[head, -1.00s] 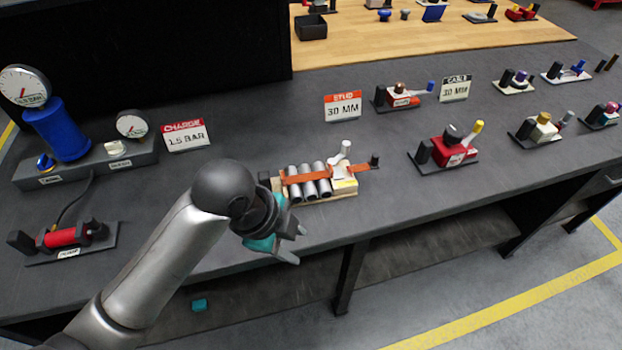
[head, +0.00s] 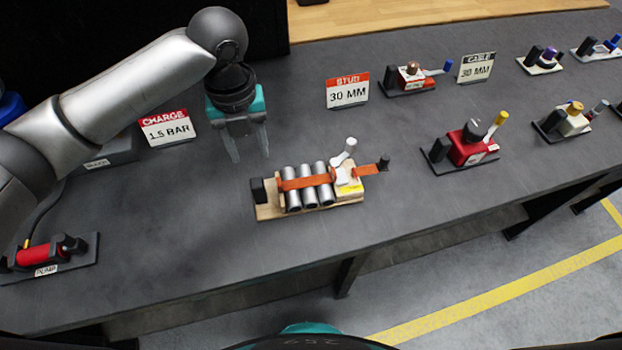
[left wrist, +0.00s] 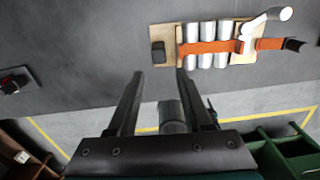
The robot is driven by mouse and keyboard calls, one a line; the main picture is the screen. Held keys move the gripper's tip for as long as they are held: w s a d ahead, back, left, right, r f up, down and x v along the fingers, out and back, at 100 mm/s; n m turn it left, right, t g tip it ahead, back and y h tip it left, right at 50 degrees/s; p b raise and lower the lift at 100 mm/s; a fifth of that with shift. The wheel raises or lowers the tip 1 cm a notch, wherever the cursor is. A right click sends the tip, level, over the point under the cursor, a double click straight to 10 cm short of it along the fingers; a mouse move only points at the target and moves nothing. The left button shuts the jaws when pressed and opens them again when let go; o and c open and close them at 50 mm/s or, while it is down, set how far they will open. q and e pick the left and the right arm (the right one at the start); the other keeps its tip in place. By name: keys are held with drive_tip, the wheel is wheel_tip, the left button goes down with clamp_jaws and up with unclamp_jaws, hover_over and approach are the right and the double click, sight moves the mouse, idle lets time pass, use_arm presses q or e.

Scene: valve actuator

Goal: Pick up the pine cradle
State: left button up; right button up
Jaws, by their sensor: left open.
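The pine cradle (head: 270,212) lies on the dark bench, a pale wooden base with several silver cylinders under an orange strap. A white lever stands at its right end and a black block at its left end. My left gripper (head: 248,157) is open and empty above the bench, behind and left of the cradle, fingers pointing down. In the left wrist view the cradle (left wrist: 243,57) is at the upper right, beyond the open fingers (left wrist: 160,80) and apart from them. My right gripper is not in view.
A red pump unit (head: 42,254) sits at the left. The 1.5 bar sign (head: 167,128) and 30 mm stud sign (head: 347,91) stand behind. A red valve unit (head: 466,148) is to the right. The bench in front of and left of the cradle is clear.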

sight(256, 183)
use_arm(q)
wheel_tip(256, 183, down, 6)
drive_tip(key=shift+s+f, duration=0.1)
drive_tip(key=shift+f, duration=0.15)
drive_tip(key=shift+f+b, duration=0.3)
drive_tip(key=shift+f, duration=0.15)
wheel_tip(256, 183, down, 4)
drive_tip(key=shift+s+a+r, duration=0.1)
drive_tip(key=shift+s+r, duration=0.05)
drive_tip(key=shift+r, duration=0.05)
drive_tip(key=shift+f, duration=0.6)
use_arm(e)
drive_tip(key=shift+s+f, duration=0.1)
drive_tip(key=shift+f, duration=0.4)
use_arm(q)
drive_tip(key=shift+c, duration=0.2)
clamp_jaws()
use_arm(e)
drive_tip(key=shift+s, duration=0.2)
use_arm(q)
drive_tip(key=shift+r, duration=0.1)
